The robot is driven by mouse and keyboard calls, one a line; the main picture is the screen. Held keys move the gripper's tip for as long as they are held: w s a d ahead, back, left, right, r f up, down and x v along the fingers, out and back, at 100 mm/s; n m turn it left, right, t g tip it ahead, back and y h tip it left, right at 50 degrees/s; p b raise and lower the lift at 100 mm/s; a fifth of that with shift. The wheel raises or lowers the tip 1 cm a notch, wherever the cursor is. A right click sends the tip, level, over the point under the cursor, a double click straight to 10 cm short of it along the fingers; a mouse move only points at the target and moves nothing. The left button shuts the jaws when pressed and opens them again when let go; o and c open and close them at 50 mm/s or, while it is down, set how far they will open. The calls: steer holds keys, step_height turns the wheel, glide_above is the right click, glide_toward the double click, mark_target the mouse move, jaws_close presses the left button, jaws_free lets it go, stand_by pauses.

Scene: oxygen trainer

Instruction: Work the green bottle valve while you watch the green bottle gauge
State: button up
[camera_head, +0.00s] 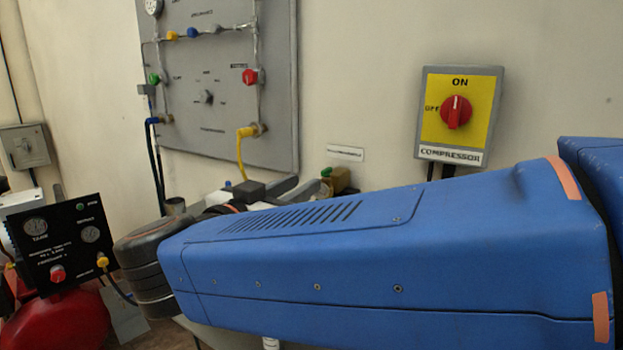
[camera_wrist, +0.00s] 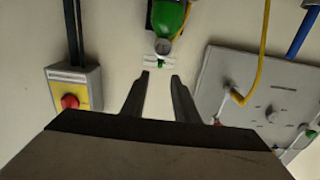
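The green bottle (camera_wrist: 171,15) is at the top edge of the wrist view. Its grey neck (camera_wrist: 162,46) points down in the picture, with a small green knob (camera_wrist: 160,65) at its end. In the head view the green knob (camera_head: 327,172) shows beside a brass-coloured part, behind my arm. My gripper (camera_wrist: 161,76) is open and empty, with its two dark fingers apart. The knob lies just past the fingertips in the picture, in line with the gap; I cannot tell the distance. In the head view the gripper (camera_head: 302,187) is partly hidden. I cannot make out which gauge is the green bottle's.
A grey panel (camera_head: 222,100) with a gauge (camera_head: 153,7), knobs and a yellow hose (camera_head: 241,155) is on the wall. A compressor switch (camera_head: 456,112) is to its right. A black gauge box (camera_head: 62,240) stands over a red tank (camera_head: 65,320) at left. My blue arm hides much of the foreground.

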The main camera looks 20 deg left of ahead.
mark_target(331, 168)
steer(key=shift+s+a, duration=0.2)
steer(key=shift+s, duration=1.1)
steer(key=shift+w, duration=0.1)
steer(key=w+d, duration=0.1)
steer(key=w, duration=1)
steer(key=w+d, duration=0.1)
steer(key=w, duration=0.5)
steer(key=shift+d, duration=0.3)
jaws_close()
